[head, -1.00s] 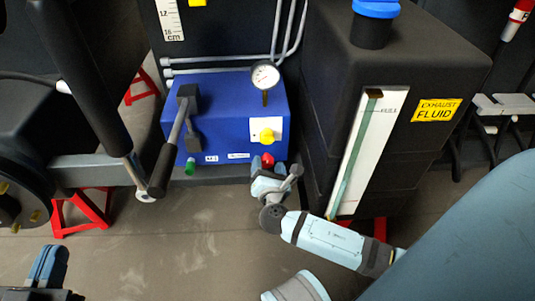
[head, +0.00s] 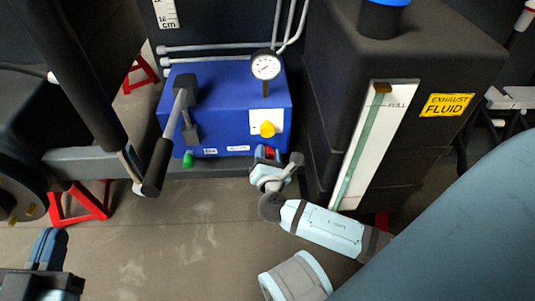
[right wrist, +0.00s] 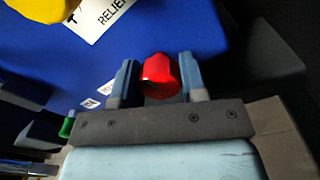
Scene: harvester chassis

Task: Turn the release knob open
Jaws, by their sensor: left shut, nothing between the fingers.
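The blue box (head: 225,110) carries a red knob (head: 270,152) low on its front, a yellow knob (head: 267,129) on a white plate and a green knob (head: 188,159) at lower left. My right gripper (head: 267,155) is at the red knob, one finger on each side. In the right wrist view the red knob (right wrist: 160,75) fills most of the gap between the fingers (right wrist: 160,82); whether they press on it I cannot tell. My left gripper (head: 47,248) is shut and empty at the lower left, away from the box.
A lever with a black grip (head: 157,167) and a pressure gauge (head: 265,65) stand out from the box. A black exhaust fluid tank (head: 420,60) rises close on the right. Red stands (head: 80,205) are at left.

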